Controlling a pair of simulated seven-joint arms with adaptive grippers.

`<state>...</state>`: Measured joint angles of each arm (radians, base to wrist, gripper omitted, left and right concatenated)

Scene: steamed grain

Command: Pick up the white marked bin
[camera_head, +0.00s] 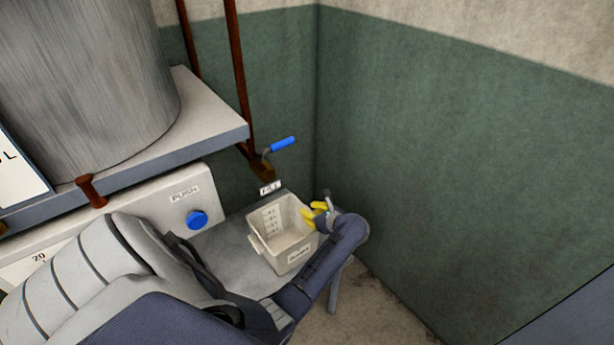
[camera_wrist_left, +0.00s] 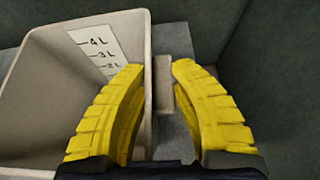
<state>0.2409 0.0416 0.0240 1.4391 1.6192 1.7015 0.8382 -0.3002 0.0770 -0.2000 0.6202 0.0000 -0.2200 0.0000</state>
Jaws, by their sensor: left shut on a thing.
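The white marked bin (camera_head: 283,238) sits on or just over a grey bench at the lower middle of the head view. It is empty, with a litre scale on its inner wall and a small label on its front. My left gripper (camera_head: 314,211) is at the bin's right side. In the left wrist view, the yellow fingers of the gripper (camera_wrist_left: 158,72) straddle the side wall and tab of the bin (camera_wrist_left: 45,85), one inside and one outside, and are shut on it. My right gripper is not seen.
A blue-handled tap (camera_head: 283,144) hangs above and behind the bin. A large metal tank (camera_head: 85,80) stands on a shelf at upper left. A blue button (camera_head: 197,219) is left of the bin. Green walls close in behind and right.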

